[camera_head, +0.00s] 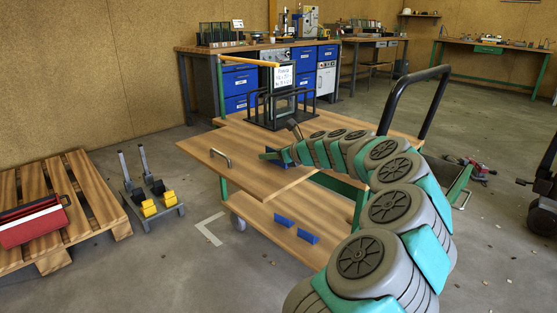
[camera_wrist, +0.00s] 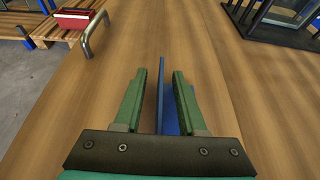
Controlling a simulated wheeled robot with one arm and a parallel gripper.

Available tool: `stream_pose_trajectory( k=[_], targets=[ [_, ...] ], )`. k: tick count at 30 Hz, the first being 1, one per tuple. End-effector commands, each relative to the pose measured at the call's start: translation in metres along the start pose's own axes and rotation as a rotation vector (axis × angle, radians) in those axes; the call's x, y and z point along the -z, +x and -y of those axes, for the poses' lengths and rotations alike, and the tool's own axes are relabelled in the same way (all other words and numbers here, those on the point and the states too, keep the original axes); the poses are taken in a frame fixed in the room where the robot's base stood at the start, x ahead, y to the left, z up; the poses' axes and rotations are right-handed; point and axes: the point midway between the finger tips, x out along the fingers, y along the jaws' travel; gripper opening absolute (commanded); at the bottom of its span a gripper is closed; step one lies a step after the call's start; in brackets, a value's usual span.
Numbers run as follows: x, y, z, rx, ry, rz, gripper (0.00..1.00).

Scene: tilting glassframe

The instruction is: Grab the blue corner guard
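A blue corner guard (camera_wrist: 161,98) lies on the wooden top of the cart; in the head view it shows as a small blue piece (camera_head: 270,156) at the tip of my gripper (camera_head: 288,154). In the wrist view my gripper (camera_wrist: 160,74) has its two green fingers apart, one on each side of the guard's upright blue plate. A gap shows between the plate and each finger. The guard's near part is hidden by the gripper's dark crossbar. Two more blue guards, one (camera_head: 284,220) and another (camera_head: 308,236), lie on the cart's lower shelf.
A metal handle (camera_head: 221,158) stands on the cart top (camera_head: 240,163) near its left edge. A dark glass frame (camera_head: 283,108) with a paper sign stands at the back. A pallet (camera_head: 90,190) with a red box (camera_head: 32,222) is at left.

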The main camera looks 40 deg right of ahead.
Motion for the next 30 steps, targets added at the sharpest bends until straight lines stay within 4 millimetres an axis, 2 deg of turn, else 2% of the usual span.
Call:
stream_pose_trajectory(
  k=[3,10,20,30],
  targets=[
    [0.0005,0.006,-0.0008,-0.001,0.0,-0.001,0.4],
    [0.0002,0.0059,-0.0004,0.0,0.0,0.0,0.39],
    [0.0002,0.0056,-0.0002,0.0,0.0,0.0,0.02],
    [0.0002,0.0055,-0.0003,0.0,0.0,0.0,0.0]
  ],
)
